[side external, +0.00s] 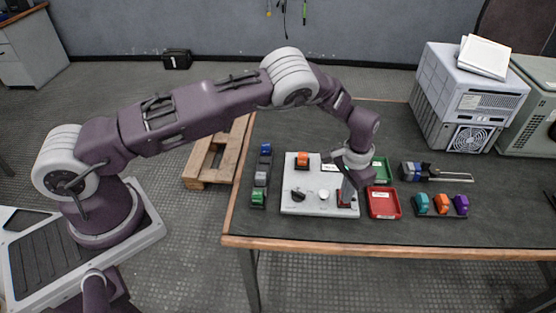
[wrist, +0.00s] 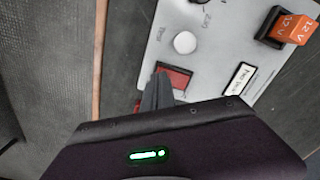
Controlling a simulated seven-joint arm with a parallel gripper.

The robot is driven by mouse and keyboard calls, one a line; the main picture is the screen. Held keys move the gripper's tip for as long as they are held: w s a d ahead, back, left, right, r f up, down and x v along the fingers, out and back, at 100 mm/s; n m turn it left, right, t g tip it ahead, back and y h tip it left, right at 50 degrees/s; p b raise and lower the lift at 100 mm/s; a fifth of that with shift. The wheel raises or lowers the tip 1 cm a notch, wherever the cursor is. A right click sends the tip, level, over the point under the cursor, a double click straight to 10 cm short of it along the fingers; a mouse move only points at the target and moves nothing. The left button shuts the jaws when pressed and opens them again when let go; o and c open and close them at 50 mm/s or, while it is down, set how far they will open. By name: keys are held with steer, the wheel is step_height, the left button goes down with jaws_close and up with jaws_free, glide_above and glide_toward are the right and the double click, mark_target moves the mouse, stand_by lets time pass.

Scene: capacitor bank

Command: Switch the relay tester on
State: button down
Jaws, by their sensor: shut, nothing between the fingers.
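The relay tester is a light grey panel box (side external: 312,207) on the table, also in the wrist view (wrist: 215,60). It carries a red rocker switch (wrist: 178,75) at its near right corner, a white round button (wrist: 184,42), a black knob (side external: 298,194) and an orange block marked 12 V (wrist: 291,27) in a dark holder. My gripper (side external: 345,200) is shut and empty, pointing down at the red switch. In the wrist view its fingertips (wrist: 160,78) overlap the switch's left edge and hide part of it. I cannot tell whether they touch, or which way the rocker is set.
A red tray (side external: 384,214) and a green tray (side external: 382,165) lie right of the tester. A rack with coloured blocks (side external: 260,180) stands on its left, another (side external: 441,214) far right. A caliper-like tool (side external: 436,172) and large grey cases (side external: 458,100) are behind right. The front table strip is clear.

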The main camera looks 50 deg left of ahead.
steer(key=shift+f, duration=0.5)
steer(key=shift+r, duration=3.5)
steer(key=s+a+r+n+t+h, duration=0.15)
steer(key=s+r, duration=0.25)
steer(key=r, duration=0.6)
steer(key=s+a+r, duration=0.3)
steer(key=s+r, duration=0.2)
steer(key=r, duration=0.4)
steer(key=s+a+r+n+t, duration=0.15)
steer(key=s+r, duration=0.25)
steer(key=r, duration=0.6)
steer(key=s+a+r+t, duration=0.1)
steer(key=s+a, duration=0.1)
steer(key=s, duration=0.9)
steer(key=s+a+t+y, duration=0.1)
steer(key=s+a, duration=0.1)
steer(key=s, duration=1)
steer(key=shift+a+r+t, duration=0.3)
steer(key=shift+r, duration=0.05)
